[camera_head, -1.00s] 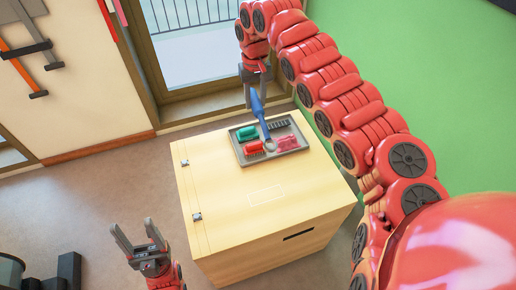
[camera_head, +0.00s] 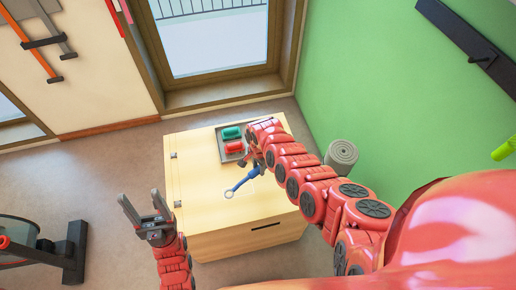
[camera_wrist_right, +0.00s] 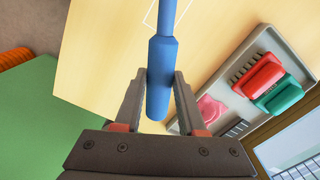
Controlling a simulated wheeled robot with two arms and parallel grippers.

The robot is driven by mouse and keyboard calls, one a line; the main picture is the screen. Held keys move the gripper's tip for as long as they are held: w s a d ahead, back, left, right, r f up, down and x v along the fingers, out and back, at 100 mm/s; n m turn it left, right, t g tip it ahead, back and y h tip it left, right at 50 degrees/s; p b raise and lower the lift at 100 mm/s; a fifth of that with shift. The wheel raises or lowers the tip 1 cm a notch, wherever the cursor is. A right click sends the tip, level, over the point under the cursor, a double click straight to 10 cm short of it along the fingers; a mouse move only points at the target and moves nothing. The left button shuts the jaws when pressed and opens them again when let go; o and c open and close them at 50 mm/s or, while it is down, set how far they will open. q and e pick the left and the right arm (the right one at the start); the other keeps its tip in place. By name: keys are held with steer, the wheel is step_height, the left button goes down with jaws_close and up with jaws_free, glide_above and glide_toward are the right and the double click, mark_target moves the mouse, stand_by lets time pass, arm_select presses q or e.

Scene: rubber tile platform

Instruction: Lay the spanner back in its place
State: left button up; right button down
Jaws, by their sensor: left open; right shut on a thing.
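The blue spanner (camera_head: 241,183) is in my right gripper (camera_head: 257,162), held over the pale wooden box (camera_head: 195,219), its ring end pointing to the lower left. In the right wrist view the jaws (camera_wrist_right: 158,82) are shut around its thick blue handle (camera_wrist_right: 160,75); its far end runs out of the top of the picture. Part of a white outline (camera_wrist_right: 148,16) shows on the box top beside the shaft. I cannot tell the spanner's exact height above the top. My left gripper (camera_head: 141,203) is open and empty, left of the box.
A grey tray (camera_wrist_right: 288,38) on the box's far part holds a green brush (camera_wrist_right: 284,97), a red brush (camera_wrist_right: 258,74) and a pink item (camera_wrist_right: 210,108). A rolled grey mat (camera_head: 341,155) stands right of the box. The box's near left top is clear.

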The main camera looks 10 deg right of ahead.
steer(key=shift+s+f, duration=0.15)
steer(key=shift+f, duration=0.05)
step_height(320, 180, down, 6)
steer(key=b, duration=0.6)
steer(key=shift+f+b, duration=0.45)
steer(key=shift+b, duration=0.1)
steer(key=shift+c, duration=2.1)
jaws_free()
step_height(320, 180, up, 6)
steer(key=p, duration=0.3)
steer(key=shift+f, duration=0.15)
step_height(320, 180, up, 12)
steer(key=b, duration=0.1)
glide_above(259, 181)
steer(key=shift+f, duration=0.1)
